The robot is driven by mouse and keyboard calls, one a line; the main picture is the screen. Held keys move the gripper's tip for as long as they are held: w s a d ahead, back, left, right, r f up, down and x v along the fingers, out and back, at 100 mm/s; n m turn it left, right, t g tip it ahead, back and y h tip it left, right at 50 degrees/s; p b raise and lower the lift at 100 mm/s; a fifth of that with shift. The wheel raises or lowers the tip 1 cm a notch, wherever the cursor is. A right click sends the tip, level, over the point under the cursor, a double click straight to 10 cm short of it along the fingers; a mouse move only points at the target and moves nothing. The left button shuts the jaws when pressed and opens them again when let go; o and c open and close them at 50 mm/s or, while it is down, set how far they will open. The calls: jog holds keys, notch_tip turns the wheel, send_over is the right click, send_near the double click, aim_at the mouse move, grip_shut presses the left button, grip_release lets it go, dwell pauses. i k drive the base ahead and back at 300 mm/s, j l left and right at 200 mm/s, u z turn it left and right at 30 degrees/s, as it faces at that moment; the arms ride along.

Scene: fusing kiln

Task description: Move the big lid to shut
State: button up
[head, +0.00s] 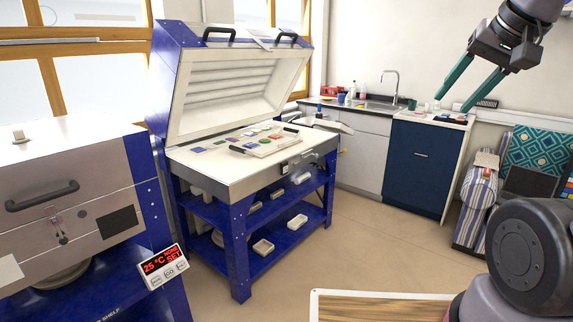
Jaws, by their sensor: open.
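The big lid (225,88) of the fusing kiln stands raised and tilted back in the head view, its ribbed white inside showing. Two dark handles sit along its upper edge, a left handle (219,33) and a right handle (286,36). Below it is the kiln's pale flat bed (210,172) on a blue stand, with a tray (264,143) of small coloured pieces on it. My gripper (452,99) is at the upper right, its two green fingers apart, empty, and well away from the lid.
A sink counter (375,104) and blue cabinet (415,165) are behind. A striped chair (476,210) is at right. The middle floor is clear.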

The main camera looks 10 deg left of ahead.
aim_at(204, 80)
jog(key=i+j+u, duration=0.1)
jog(key=i+u, duration=0.3)
jog(key=i, duration=0.15)
jog(key=i+u, duration=0.35)
jog(key=i, duration=0.25)
